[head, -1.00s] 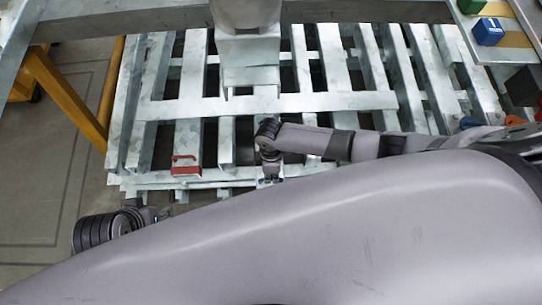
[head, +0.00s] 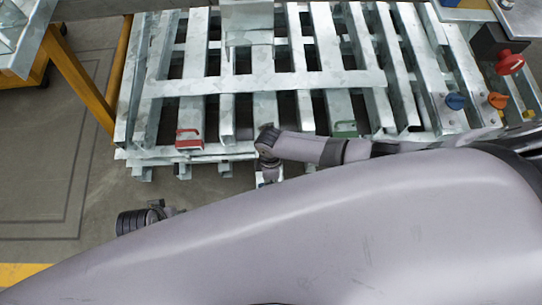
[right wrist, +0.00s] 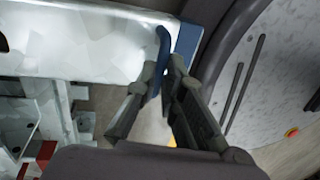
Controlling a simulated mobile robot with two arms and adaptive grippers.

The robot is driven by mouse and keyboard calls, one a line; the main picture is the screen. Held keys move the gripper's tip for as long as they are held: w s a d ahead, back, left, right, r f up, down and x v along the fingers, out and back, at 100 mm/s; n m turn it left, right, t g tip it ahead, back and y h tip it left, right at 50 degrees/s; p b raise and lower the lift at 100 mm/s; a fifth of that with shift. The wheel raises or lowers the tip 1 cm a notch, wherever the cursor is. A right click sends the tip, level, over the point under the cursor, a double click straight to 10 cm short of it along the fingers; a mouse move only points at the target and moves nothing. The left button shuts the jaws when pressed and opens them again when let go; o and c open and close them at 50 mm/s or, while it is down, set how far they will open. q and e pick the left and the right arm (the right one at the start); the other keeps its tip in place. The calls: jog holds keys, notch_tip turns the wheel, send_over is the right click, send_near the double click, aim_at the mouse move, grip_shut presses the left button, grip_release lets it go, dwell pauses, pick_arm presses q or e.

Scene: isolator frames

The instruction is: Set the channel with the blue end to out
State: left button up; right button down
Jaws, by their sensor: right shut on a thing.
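Several grey metal channels lie side by side on a rack (head: 165,85) in the head view. One has a red end (head: 188,141) and another a green end (head: 344,129). In the right wrist view the blue end (right wrist: 187,42) with its upright blue handle (right wrist: 163,58) sits at the tip of a pale channel (right wrist: 90,45). My right gripper (right wrist: 160,80) is shut on this handle. In the head view my right gripper (head: 268,177) is small, just off the rack's near edge; the blue end cannot be made out there.
A metal crossbar (head: 270,82) lies over the channels. A yellow post (head: 80,82) stands at the left. Blue (head: 455,101) and orange (head: 497,101) knobs and a red button (head: 510,62) are at the right. Bare floor lies front left.

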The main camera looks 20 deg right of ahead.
jog(key=shift+s+a+f, duration=0.1)
jog(key=shift+s+a, duration=0.05)
jog(key=shift+s, duration=0.1)
jog(key=c, duration=1.7)
grip_release()
jog(key=shift+w, duration=0.15)
jog(key=shift+w, duration=0.1)
jog(key=r, duration=0.4)
jog(key=w+r, duration=0.1)
jog(key=r, duration=0.3)
jog(key=w+d+r, duration=0.1)
jog(key=r, duration=0.3)
jog(key=shift+w, duration=0.1)
